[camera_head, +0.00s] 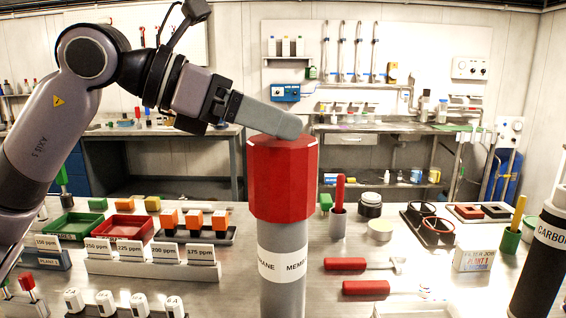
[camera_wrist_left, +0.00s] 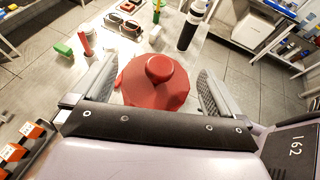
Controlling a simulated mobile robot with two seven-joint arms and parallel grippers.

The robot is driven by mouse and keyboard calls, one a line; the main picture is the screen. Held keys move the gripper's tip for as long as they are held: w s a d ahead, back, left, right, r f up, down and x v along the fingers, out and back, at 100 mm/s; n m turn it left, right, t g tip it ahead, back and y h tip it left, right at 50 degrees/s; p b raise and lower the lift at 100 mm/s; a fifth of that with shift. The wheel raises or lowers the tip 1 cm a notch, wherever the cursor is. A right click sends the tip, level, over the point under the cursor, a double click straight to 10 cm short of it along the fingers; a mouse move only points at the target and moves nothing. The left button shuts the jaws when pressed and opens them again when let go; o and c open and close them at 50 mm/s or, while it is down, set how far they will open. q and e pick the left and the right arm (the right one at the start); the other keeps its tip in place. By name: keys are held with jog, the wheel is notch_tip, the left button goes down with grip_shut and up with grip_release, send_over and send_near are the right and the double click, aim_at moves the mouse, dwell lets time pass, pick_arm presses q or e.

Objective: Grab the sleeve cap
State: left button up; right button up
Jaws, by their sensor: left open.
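The sleeve cap, a large red faceted cap (camera_head: 282,185), sits on top of an upright grey cylinder (camera_head: 282,292) with a white label reading "MEMBRANE" in part. The jaws are open. Whether a finger touches the cap cannot be told. My right gripper is not in view.
A black cylinder labelled "CARBON" (camera_head: 540,262) stands at the right. Red-handled tools (camera_head: 345,264) lie right of the grey cylinder. Red and green trays (camera_head: 125,228), orange-topped blocks and ppm cards (camera_head: 152,253) fill the bench's left. Shelves and a back bench stand behind.

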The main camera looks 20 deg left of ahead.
pick_arm(q)
jog(key=shift+x, duration=1.35)
jog(key=c, duration=1.3)
jog(key=shift+f, duration=0.1)
jog(key=c, duration=0.5)
jog(key=shift+f, duration=0.1)
grip_shut()
